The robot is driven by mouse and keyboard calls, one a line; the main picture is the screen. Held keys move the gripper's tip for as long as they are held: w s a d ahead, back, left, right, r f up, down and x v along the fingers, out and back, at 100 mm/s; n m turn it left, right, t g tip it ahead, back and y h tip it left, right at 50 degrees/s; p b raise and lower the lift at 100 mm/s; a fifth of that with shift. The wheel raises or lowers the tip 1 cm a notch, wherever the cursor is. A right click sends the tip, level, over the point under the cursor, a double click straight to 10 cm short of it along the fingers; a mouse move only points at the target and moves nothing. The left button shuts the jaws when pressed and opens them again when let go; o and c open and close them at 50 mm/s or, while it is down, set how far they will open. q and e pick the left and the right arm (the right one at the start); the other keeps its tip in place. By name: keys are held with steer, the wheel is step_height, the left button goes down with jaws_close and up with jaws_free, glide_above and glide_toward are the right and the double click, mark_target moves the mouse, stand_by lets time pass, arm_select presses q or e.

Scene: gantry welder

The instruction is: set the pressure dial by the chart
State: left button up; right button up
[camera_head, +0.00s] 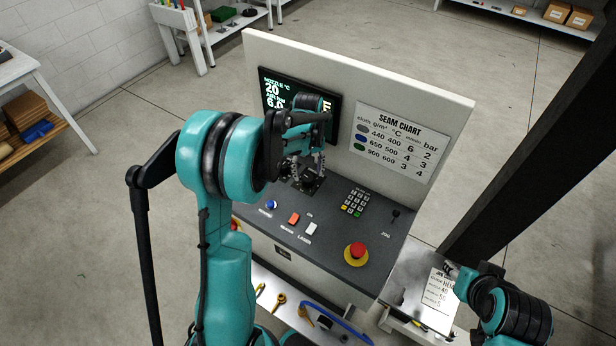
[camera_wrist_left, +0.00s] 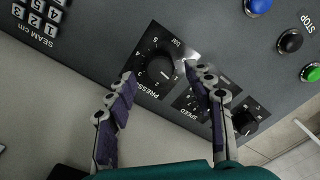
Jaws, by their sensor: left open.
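The black pressure dial (camera_wrist_left: 160,65) shows in the left wrist view, with white scale numbers around it and "bar" beside it. I cannot read where its pointer stands. My left gripper (camera_wrist_left: 160,75) is open, its two fingertips on either side of the dial in this view; contact is not clear. In the head view my left gripper (camera_head: 303,167) hangs over the back left of the console and hides the dial. My right gripper (camera_head: 460,277) is at the lower right near a printed card (camera_head: 439,291).
The speed dial (camera_wrist_left: 195,97) is partly behind a left finger. A screen (camera_head: 272,101) behind my left arm reads 20 and 6.0. The console has a keypad (camera_head: 354,202), a red mushroom button (camera_head: 356,253) and switches. A dark post (camera_head: 530,150) rises at right.

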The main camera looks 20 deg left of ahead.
mark_target(308, 180)
arm_select(q)
steer(key=shift+f, duration=1.4)
steer(key=c, duration=1.2)
steer(key=shift+o, duration=0.2)
steer(key=shift+m, duration=0.4)
steer(key=m+b, duration=0.1)
steer(key=m, duration=0.3)
steer(key=shift+m+b, duration=0.65)
steer(key=shift+m, duration=2.15)
